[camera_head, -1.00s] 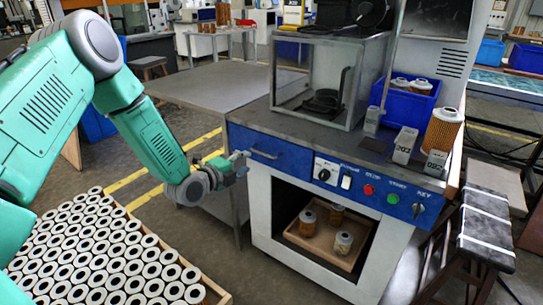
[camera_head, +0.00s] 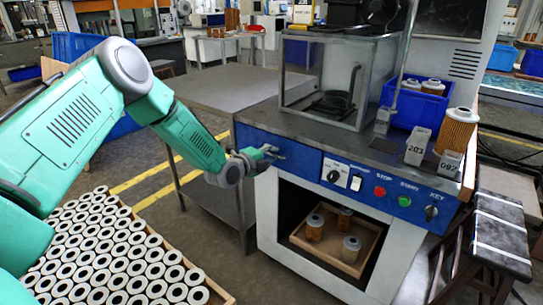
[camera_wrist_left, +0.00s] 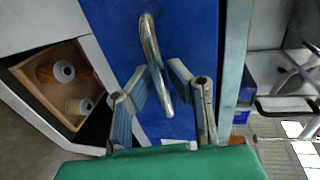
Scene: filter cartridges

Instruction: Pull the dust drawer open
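The dust drawer (camera_head: 299,159) is the blue front at the left of the machine's panel, and it looks closed. Its metal bar handle shows in the left wrist view (camera_wrist_left: 153,52), running between the fingers of my left gripper (camera_wrist_left: 158,88). The fingers are apart on either side of the handle, with a gap visible. In the head view my left gripper (camera_head: 272,153) is at the drawer front and hides most of the handle. My right gripper is not in view.
Below the panel an open compartment holds a wooden tray (camera_head: 309,248) with several cartridges. A crate of white-ended cartridges (camera_head: 100,250) stands on the floor at lower left. A grey table (camera_head: 215,88) stands left of the machine. A blue bin (camera_head: 413,107) sits on top.

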